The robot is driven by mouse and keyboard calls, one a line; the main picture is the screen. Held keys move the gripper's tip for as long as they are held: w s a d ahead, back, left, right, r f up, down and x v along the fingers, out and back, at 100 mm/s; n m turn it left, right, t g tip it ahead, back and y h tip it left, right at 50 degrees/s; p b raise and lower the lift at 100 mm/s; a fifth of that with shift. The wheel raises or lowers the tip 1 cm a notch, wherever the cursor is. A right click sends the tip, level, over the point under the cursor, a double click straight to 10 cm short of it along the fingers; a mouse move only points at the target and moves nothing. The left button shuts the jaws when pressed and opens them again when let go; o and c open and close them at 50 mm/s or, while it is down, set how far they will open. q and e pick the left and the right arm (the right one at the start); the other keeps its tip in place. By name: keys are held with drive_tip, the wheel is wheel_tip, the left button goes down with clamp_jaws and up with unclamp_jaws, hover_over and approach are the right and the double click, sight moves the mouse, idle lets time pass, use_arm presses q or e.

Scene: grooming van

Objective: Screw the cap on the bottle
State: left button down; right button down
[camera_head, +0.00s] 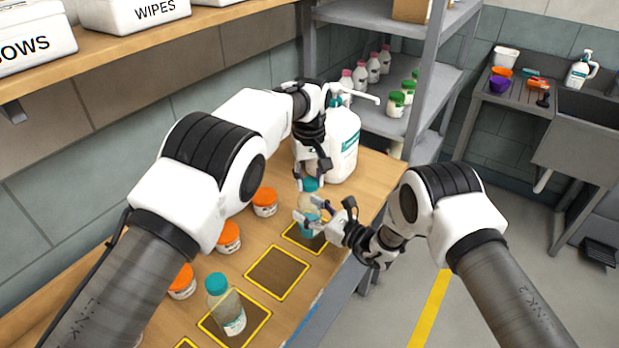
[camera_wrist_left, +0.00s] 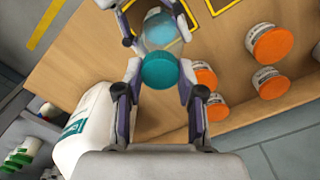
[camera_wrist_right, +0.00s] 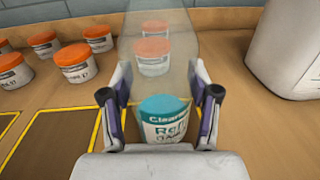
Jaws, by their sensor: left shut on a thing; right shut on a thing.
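My left gripper (camera_head: 311,186) is shut on a teal cap (camera_head: 310,184). The cap also shows between its fingers in the left wrist view (camera_wrist_left: 158,71). My right gripper (camera_head: 306,218) is shut around a clear bottle (camera_head: 309,203) with a teal and white label; the label fills the space between the fingers in the right wrist view (camera_wrist_right: 165,118). The bottle looks upright, at the far yellow-outlined square (camera_head: 293,237). The cap is directly above the bottle. Its neck is hidden, so I cannot tell whether cap and bottle touch.
A similar bottle (camera_head: 229,307) with a teal cap stands on the near outlined square. Jars with orange lids (camera_head: 229,238) line the wall side. A large white pump jug (camera_head: 343,150) stands close behind my grippers. The middle square (camera_head: 277,273) is empty.

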use_arm(q)
drive_tip(key=m, duration=0.9)
drive_tip(key=shift+m, duration=0.4)
drive_tip(key=m, duration=0.6)
drive_tip(key=shift+f, duration=0.1)
drive_tip(key=m, duration=0.4)
drive_tip(key=shift+m, duration=0.4)
drive_tip(key=c, duration=0.7)
unclamp_jaws()
drive_tip(key=shift+r, duration=2.35)
